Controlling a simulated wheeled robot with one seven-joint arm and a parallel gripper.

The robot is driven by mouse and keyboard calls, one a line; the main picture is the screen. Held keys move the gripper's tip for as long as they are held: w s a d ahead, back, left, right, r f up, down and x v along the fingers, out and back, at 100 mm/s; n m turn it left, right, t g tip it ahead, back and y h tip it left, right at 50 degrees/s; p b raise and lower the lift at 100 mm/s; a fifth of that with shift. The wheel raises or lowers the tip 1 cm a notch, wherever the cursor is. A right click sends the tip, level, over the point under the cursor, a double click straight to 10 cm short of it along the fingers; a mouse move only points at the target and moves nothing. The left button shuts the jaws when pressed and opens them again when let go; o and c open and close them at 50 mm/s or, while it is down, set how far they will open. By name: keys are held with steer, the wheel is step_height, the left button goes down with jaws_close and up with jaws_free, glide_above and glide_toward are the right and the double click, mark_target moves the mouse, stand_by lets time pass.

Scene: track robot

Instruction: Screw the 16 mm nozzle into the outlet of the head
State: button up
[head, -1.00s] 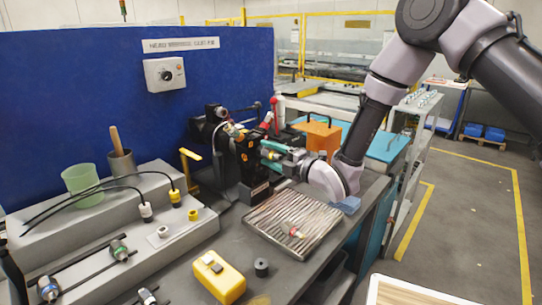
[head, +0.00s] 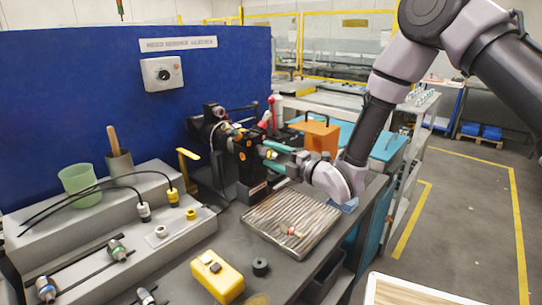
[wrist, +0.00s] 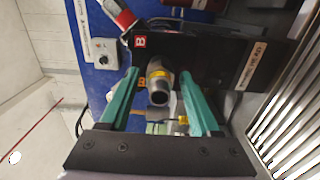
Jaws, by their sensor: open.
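My gripper (head: 270,157) is open, with two green fingers pointing at the black fixture (head: 246,160) on the bench. In the wrist view my gripper (wrist: 160,76) has its fingers wide apart on either side of a grey, hollow-ended cylinder (wrist: 158,92). The cylinder points towards the wrist camera and clear gaps show on both sides. Yellow parts show close behind and beside it. I cannot tell whether this cylinder is the 16 mm nozzle or the head's outlet, nor how far any thread is engaged. A small red-tipped piece (head: 293,231) lies on the slatted tray (head: 268,232).
A black plate marked B (wrist: 220,48) stands behind the cylinder. A grey stepped block (head: 170,235) holds cables and fittings at left. An orange box (head: 318,137) stands behind my gripper.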

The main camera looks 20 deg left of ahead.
steer(key=shift+s+a+n, duration=0.1)
steer(key=shift+n, duration=1.1)
steer(key=n, duration=0.5)
steer(key=shift+n, duration=0.4)
steer(key=n, duration=0.3)
steer(key=shift+n, duration=0.4)
steer(key=n, duration=0.4)
steer(key=shift+n, duration=1.1)
steer(key=n, duration=0.3)
steer(key=shift+n, duration=1.4)
